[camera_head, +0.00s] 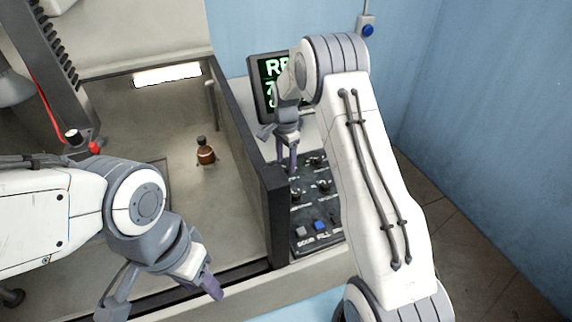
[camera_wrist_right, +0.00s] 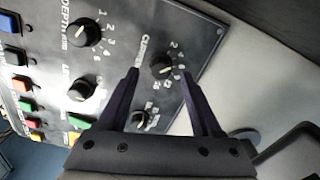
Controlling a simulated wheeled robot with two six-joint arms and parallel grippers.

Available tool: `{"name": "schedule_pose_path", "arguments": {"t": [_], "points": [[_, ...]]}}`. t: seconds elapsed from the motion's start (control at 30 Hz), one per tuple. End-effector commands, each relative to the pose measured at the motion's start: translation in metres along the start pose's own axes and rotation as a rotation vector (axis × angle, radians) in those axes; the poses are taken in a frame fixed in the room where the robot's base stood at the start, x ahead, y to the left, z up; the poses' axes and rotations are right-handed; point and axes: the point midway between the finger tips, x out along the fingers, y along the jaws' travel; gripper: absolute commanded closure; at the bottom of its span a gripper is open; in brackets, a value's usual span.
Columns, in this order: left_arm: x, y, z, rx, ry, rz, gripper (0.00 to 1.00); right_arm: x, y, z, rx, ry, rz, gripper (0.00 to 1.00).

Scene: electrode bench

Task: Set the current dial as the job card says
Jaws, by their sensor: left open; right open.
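The current dial (camera_wrist_right: 161,67) is a black knob with a white pointer line on the dark control panel (camera_wrist_right: 205,40), with its lettering beside it. I cannot tell which number the pointer marks. My right gripper (camera_wrist_right: 160,74) is open, its fingertips on either side of this dial; I cannot tell whether they touch it. In the head view the right gripper (camera_head: 288,166) points down at the panel (camera_head: 304,215). My left gripper (camera_head: 164,296) is open and empty, at the lower left.
The depth dial (camera_wrist_right: 82,33), another dial (camera_wrist_right: 82,90) and a small knob (camera_wrist_right: 139,118) are close by. Coloured buttons (camera_wrist_right: 21,84) line the panel. A dark-framed wall (camera_head: 262,165) separates the panel from the bay holding a brown bottle (camera_head: 205,154).

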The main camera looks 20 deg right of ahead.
Motion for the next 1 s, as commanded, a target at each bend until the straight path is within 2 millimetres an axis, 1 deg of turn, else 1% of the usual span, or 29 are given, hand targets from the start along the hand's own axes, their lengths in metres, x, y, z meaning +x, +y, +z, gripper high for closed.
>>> {"name": "schedule_pose_path", "arguments": {"t": [0.03,0.2,0.3,0.43,0.6,1.0], "points": [[0.006,0.000,0.000,0.000,0.000,0.000,0.50,-0.009,-0.001,-0.001,0.000,0.003,-0.007,0.34],[0.014,-0.001,0.001,0.001,0.000,0.000,0.50,-0.044,-0.001,-0.001,0.000,0.003,-0.007,0.34],[0.018,-0.001,0.001,0.001,0.000,0.000,0.50,-0.062,-0.001,-0.001,0.000,0.003,-0.006,0.34],[0.020,-0.001,0.001,0.001,0.000,0.000,0.50,-0.078,-0.001,-0.001,0.001,0.002,-0.004,0.34],[0.020,-0.002,0.001,0.001,0.000,0.000,0.50,-0.085,0.000,-0.001,0.000,0.001,-0.001,0.34],[0.019,-0.001,0.001,0.001,0.000,0.000,0.50,-0.087,0.000,-0.001,0.000,0.001,-0.001,0.34]]}}
